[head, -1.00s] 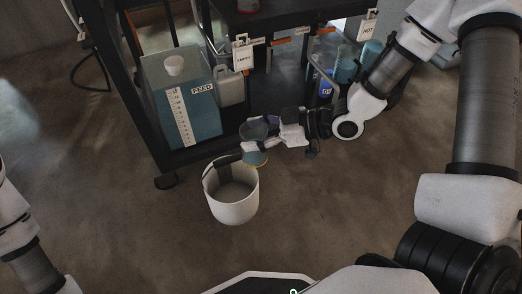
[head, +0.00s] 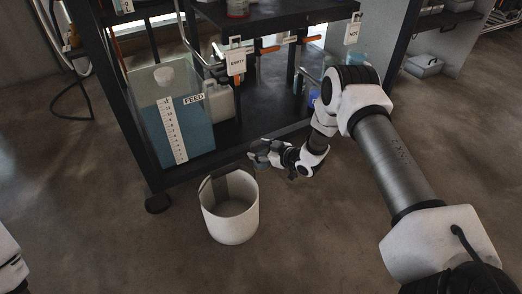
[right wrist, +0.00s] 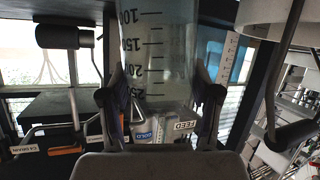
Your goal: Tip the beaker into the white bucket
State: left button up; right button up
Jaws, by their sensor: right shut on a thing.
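The white bucket (head: 218,226) stands upright on the floor in front of the shelf rack; its visible inside looks empty. My right gripper (head: 264,153) is beyond and right of its far rim, near the rack's lower shelf. It is shut on the clear beaker (head: 257,160), small and dark in the head view. In the right wrist view the beaker (right wrist: 155,50) fills the space between the fingers (right wrist: 158,105), with its scale numbers upside down. Its tilt and contents are unclear. My left gripper is out of view.
A blue-filled feed tank (head: 190,127) and a pale jug (head: 219,103) stand on the rack's lower shelf (head: 243,129). Tags hang above, EMPTY (head: 236,63) and HOT (head: 352,31). A rack caster (head: 158,203) is left of the bucket. The floor around the bucket is clear.

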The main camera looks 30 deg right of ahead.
jog(key=shift+s+a+f+n+t+h, duration=0.15)
jog(key=shift+a+n+t+h, duration=0.15)
jog(key=shift+n, duration=0.25)
jog(key=shift+s+a+r+n+t+h, duration=0.1)
jog(key=shift+a+n+t+h, duration=0.15)
jog(key=shift+n, duration=0.3)
jog(key=shift+s+a+f+n+h, duration=0.15)
jog(key=shift+a+n+h, duration=0.25)
jog(key=shift+n, duration=0.2)
jog(key=a+n, duration=0.1)
jog(key=s+a+n+t+h, duration=0.1)
jog(key=s+a+n+t, duration=0.1)
jog(key=a+n, duration=0.1)
jog(key=shift+r+h, duration=0.25)
jog(key=shift+r, duration=0.15)
jog(key=shift+s+a+r+n+t+h, duration=0.15)
jog(key=shift+n+t, duration=0.1)
jog(key=shift+n, duration=0.15)
jog(key=shift+w+a+n+t+h, duration=0.1)
jog(key=shift+n+t+h, duration=0.1)
jog(key=shift+n, duration=0.2)
jog(key=shift+s, duration=0.1)
jog(key=shift+s+a+r+n+t+p, duration=0.1)
jog(key=shift+a+n+t+p, duration=0.1)
jog(key=shift+n, duration=0.3)
jog(key=shift+a+r+n+t+p, duration=0.1)
jog(key=shift+n+t, duration=0.1)
jog(key=shift+n, duration=0.3)
